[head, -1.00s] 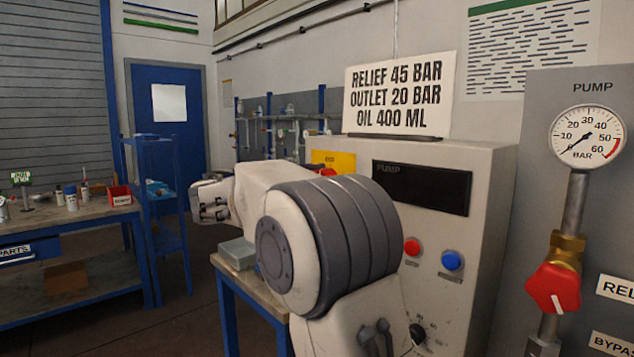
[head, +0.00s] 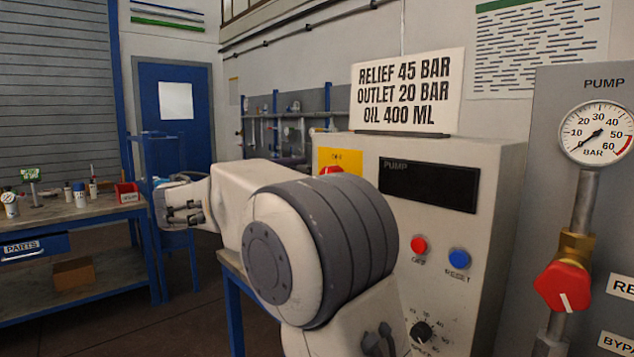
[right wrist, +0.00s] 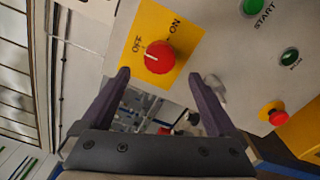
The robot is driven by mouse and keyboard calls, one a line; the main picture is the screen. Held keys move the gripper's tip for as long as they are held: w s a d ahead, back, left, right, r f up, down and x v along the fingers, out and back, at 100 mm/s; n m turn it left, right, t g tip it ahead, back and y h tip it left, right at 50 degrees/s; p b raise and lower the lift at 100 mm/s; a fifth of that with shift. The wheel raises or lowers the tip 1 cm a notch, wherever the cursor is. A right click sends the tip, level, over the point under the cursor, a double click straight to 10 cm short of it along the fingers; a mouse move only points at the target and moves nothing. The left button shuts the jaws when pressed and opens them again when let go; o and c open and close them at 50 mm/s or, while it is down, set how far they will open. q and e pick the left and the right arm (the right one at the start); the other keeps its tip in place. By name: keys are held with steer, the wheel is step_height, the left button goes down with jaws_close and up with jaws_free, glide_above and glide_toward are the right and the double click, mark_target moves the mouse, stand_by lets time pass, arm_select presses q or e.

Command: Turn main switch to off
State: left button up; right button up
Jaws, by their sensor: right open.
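The main switch is a red rotary knob (right wrist: 160,57) on a yellow plate (right wrist: 187,18) marked OFF and ON. Its white mark points left in the right wrist view, nearer the OFF label than the ON label. In the head view the yellow plate (head: 345,158) and the top of the red knob (head: 331,170) show behind my right arm. My right gripper (right wrist: 160,76) is open and empty, its two fingers spread to either side below the knob in the picture. I cannot tell whether they touch anything. My left gripper is not in view.
A workbench (head: 70,226) stands at left.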

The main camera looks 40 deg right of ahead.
steer(key=shift+s+a, duration=0.15)
steer(key=shift+a, duration=2)
